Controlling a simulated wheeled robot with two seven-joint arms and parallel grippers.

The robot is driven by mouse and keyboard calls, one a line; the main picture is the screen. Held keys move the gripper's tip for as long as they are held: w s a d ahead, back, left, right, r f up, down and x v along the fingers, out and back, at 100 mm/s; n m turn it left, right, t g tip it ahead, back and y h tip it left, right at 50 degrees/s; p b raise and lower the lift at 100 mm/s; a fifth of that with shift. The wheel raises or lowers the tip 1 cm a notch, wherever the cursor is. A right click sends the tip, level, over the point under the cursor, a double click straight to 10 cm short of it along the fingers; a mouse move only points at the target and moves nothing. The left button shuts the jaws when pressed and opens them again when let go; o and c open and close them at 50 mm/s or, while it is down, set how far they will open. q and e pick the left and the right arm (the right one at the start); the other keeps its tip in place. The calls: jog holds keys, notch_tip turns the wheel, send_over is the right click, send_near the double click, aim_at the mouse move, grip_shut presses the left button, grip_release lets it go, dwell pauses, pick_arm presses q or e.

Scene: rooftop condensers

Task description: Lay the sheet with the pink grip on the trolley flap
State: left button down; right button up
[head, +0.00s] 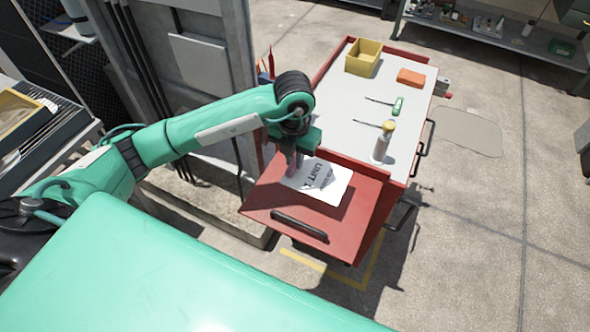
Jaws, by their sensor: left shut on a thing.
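The sheet (328,184) is a white card with dark printing that reads like "UNIT" and a number. It is over the red trolley flap (268,199), nearly flat, with a shadow beside it. I cannot tell whether it touches the flap. My left gripper (294,165) comes in from the left and is shut at the sheet's far left edge. The pink grip is mostly hidden by the gripper there. My right gripper is not in view.
The trolley top (344,101) behind the flap holds a yellow bin (363,57), an orange block (411,77), a green-handled tool (398,106) and a yellow-capped bottle (384,142). A black handle (299,226) lies on the flap's near side. A grey cabinet (205,60) stands left.

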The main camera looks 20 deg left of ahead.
aim_at(295, 172)
pick_arm(q)
notch_tip(295, 172, down, 3)
jog(key=shift+r, duration=0.2)
notch_tip(295, 172, down, 3)
jog(key=shift+f+p, duration=0.15)
jog(key=shift+p, duration=0.35)
jog(key=shift+f, duration=0.35)
jog(key=shift+f, duration=0.25)
jog(key=c, duration=1.4)
grip_release()
jog(key=shift+r, duration=0.1)
